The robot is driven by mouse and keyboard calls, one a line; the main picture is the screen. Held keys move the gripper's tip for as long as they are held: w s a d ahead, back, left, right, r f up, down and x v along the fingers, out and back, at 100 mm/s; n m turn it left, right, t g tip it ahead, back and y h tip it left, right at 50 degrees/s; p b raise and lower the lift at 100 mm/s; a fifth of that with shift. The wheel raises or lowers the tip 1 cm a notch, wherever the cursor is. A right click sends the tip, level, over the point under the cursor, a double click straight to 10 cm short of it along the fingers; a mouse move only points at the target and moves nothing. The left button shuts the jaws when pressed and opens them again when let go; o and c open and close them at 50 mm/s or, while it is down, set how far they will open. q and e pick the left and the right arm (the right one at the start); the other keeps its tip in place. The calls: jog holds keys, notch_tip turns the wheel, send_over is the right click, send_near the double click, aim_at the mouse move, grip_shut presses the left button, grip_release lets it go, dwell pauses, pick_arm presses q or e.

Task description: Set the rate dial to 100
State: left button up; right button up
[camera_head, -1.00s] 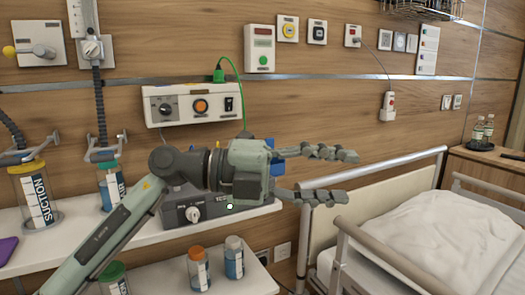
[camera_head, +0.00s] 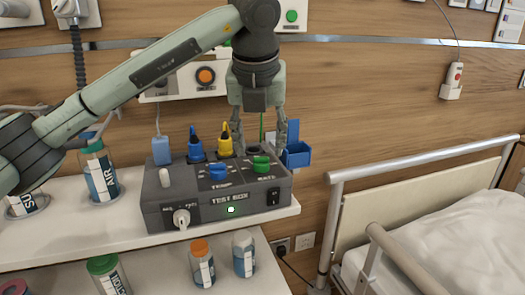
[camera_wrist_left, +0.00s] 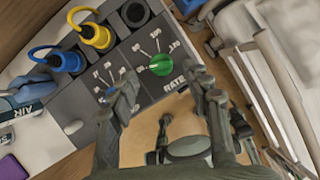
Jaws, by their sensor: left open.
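The green rate dial (camera_head: 261,163) sits at the right of the grey test box (camera_head: 219,212), above the printed word RATE. In the left wrist view the dial (camera_wrist_left: 161,64) has printed marks fanned around it, with 100 among them; I cannot tell exactly which mark it points to. My left gripper (camera_head: 259,142) points down over the right part of the box, its fingers open and empty. In the wrist view its fingertips (camera_wrist_left: 158,78) show on either side of the dial, apart from it as far as I can tell. The right gripper is not in view.
A blue TEMP dial (camera_head: 217,172) sits left of the green one. Blue and yellow plugs (camera_head: 225,141) with cables stand at the box's back. A white toggle (camera_head: 181,218) and a black switch (camera_head: 273,195) are on its front. A bed rail (camera_head: 430,153) stands at the right.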

aim_at(261, 158)
pick_arm(q)
jog(key=shift+x, duration=1.95)
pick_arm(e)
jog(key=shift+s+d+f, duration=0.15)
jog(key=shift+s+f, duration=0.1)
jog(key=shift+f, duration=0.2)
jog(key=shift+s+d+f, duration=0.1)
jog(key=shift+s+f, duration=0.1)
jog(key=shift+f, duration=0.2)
pick_arm(q)
jog(key=shift+d, duration=0.1)
grip_shut()
